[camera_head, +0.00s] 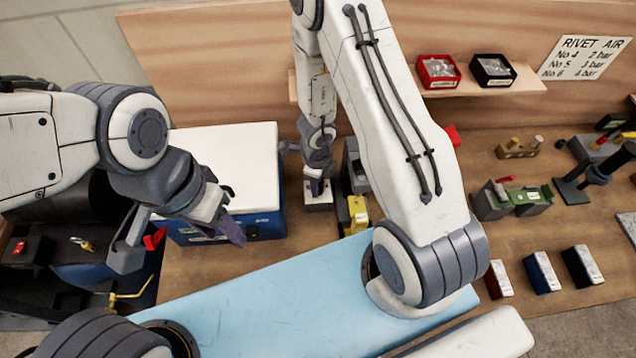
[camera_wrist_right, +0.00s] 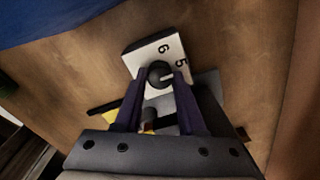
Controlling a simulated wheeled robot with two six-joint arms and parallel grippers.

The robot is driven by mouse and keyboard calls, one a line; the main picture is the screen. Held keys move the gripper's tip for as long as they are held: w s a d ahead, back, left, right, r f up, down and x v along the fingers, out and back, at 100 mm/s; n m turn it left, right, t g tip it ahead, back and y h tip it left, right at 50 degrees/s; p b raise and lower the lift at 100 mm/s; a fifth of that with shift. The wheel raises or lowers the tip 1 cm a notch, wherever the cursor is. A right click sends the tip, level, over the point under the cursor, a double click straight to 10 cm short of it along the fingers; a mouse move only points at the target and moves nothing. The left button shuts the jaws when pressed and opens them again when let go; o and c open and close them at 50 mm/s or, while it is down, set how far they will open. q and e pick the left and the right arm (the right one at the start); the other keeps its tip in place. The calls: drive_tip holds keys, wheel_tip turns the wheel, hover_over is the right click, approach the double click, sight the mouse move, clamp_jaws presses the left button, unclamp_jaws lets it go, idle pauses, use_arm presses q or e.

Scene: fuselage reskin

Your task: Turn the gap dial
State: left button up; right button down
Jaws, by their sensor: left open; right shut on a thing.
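The gap dial is a dark round knob (camera_wrist_right: 160,75) on a white block (camera_wrist_right: 143,61) with the numbers 6 and 5 visible in the right wrist view. A light pointer mark on the knob points toward the right, near the 5. My right gripper (camera_wrist_right: 158,82) is shut on the knob, with a finger on each side. In the head view the white block (camera_head: 318,203) sits on the bench under my right gripper, which hides the knob. My left gripper (camera_head: 185,248) is open and empty, in front of the blue box.
A blue box with a white lid (camera_head: 228,172) stands left of the dial. A yellow item (camera_head: 357,212) is close on its right. A light blue panel (camera_head: 300,300) lies in front. Red (camera_head: 497,279) and dark blocks stand at right.

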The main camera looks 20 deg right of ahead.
drive_tip(key=c, duration=0.5)
unclamp_jaws()
